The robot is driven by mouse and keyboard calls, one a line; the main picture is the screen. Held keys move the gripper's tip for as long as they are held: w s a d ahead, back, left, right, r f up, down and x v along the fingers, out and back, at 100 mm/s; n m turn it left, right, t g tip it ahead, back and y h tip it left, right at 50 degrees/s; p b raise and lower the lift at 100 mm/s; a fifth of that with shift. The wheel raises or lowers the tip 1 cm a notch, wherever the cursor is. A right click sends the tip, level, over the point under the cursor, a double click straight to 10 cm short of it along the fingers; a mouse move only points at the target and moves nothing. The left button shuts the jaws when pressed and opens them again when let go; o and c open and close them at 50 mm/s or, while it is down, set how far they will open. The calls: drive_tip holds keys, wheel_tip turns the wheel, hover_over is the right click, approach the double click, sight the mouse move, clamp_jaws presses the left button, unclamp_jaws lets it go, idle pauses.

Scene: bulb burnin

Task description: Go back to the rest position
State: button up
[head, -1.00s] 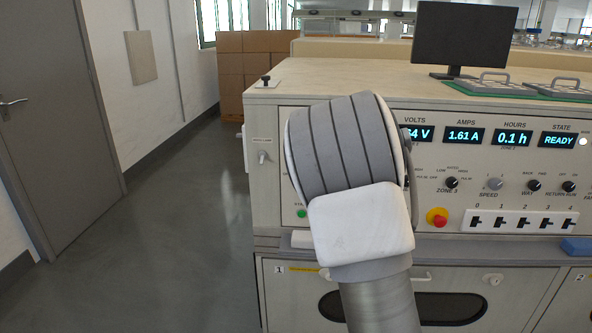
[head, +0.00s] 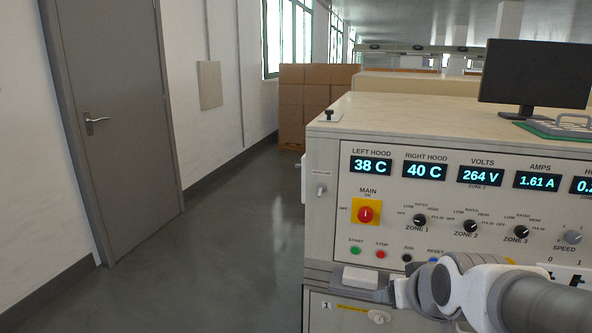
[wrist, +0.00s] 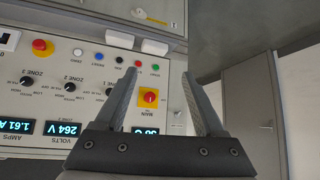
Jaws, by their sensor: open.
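My gripper (wrist: 160,76) is open and empty in the wrist view, its two grey fingers apart in front of the control panel (wrist: 75,75). That view is upside down, with the red main switch (wrist: 149,97) on its yellow plate showing between the fingers. In the head view my arm reaches in from the lower right, low before the panel (head: 450,181). The gripper end is near the panel's lower edge, and its fingers are not clear there. The main switch (head: 367,212) is visible in the head view, left of the arm. I see no object held.
The panel's displays are lit, with zone knobs and small buttons below. A white block (head: 360,278) sits on the ledge near my gripper. A monitor (head: 535,74) stands on the cabinet top. Boxes (head: 308,108) are stacked behind. The floor (head: 225,245) at left is clear, beside a grey door (head: 113,122).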

drive_tip(key=s+a+r+g, duration=0.2)
drive_tip(key=s, duration=0.5)
drive_tip(key=s+a+r+g, duration=0.1)
drive_tip(key=s+a, duration=0.1)
drive_tip(key=s, duration=0.5)
wheel_tip(320, 180, up, 17)
drive_tip(key=p, duration=1.7)
drive_tip(key=shift+w+d+p, duration=0.3)
drive_tip(key=shift+w+d, duration=0.1)
